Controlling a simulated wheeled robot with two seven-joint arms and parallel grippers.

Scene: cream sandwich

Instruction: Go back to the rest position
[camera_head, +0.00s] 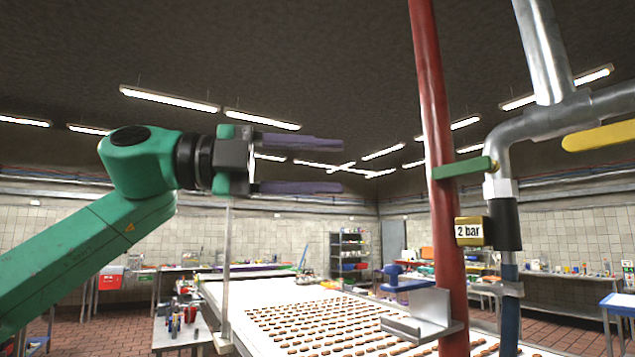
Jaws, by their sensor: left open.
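My left gripper (342,164) is at the end of my green arm, which comes in from the left. It is raised above the table and points to the right. Its two dark purple fingers are spread apart, with nothing between them. The fingertips are left of the red pipe and clear of it. My right gripper does not show in the head view.
A red upright pipe (430,110) and a grey metal pipe (540,122) with a yellow handle (600,136) stand at the right. A "2 bar" tag (469,231) hangs there. Below, a white table (228,290) bears rows of small brown pieces (330,318).

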